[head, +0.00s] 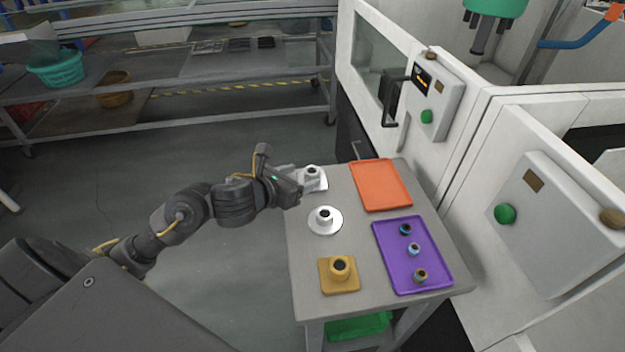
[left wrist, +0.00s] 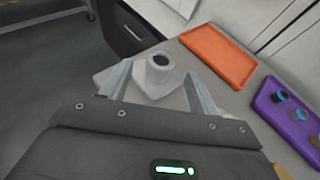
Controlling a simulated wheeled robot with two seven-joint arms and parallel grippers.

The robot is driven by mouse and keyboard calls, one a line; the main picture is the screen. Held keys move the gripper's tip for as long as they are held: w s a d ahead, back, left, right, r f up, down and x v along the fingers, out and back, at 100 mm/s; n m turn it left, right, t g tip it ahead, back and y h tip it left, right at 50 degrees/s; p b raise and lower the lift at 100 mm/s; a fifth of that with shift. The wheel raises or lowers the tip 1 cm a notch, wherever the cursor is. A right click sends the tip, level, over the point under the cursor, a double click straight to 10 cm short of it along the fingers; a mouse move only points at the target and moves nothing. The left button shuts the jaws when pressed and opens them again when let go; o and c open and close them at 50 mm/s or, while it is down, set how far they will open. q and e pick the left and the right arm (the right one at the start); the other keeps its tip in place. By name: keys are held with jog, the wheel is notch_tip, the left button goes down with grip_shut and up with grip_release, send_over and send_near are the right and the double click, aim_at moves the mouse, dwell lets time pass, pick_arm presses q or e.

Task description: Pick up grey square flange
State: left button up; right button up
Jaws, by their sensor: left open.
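The grey square flange (head: 318,184) lies at the back left corner of the small table, a square plate with a short round hub and a dark bore. My left gripper (head: 300,180) reaches in from the left and covers part of it. In the left wrist view the open fingers of the left gripper (left wrist: 158,88) point at the flange (left wrist: 158,74), with its hub between and just beyond the fingertips. I cannot tell whether the fingers touch it. My right gripper is not in view.
On the table (head: 358,237) stand a white round flange (head: 334,226), a yellow square flange (head: 348,287), an orange tray (head: 368,175), which is empty, and a purple tray (head: 434,270) with 3 small ring-shaped parts. A white machine (head: 450,160) stands along the table's right side.

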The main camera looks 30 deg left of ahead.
aim_at(310, 174)
pick_arm(q)
jog(key=shift+x, duration=0.85)
jog(key=shift+w+f, duration=0.15)
jog(key=shift+w, duration=0.05)
jog(key=shift+w+f, duration=0.15)
jog(key=shift+w, duration=0.1)
jog(key=x, duration=0.3)
jog(key=shift+w+d+f, duration=0.25)
jog(key=shift+w, duration=0.05)
jog(key=shift+w+f, duration=0.15)
jog(key=shift+w, duration=0.25)
jog(key=shift+c, duration=0.9)
jog(key=c, duration=0.9)
jog(key=shift+c, duration=0.6)
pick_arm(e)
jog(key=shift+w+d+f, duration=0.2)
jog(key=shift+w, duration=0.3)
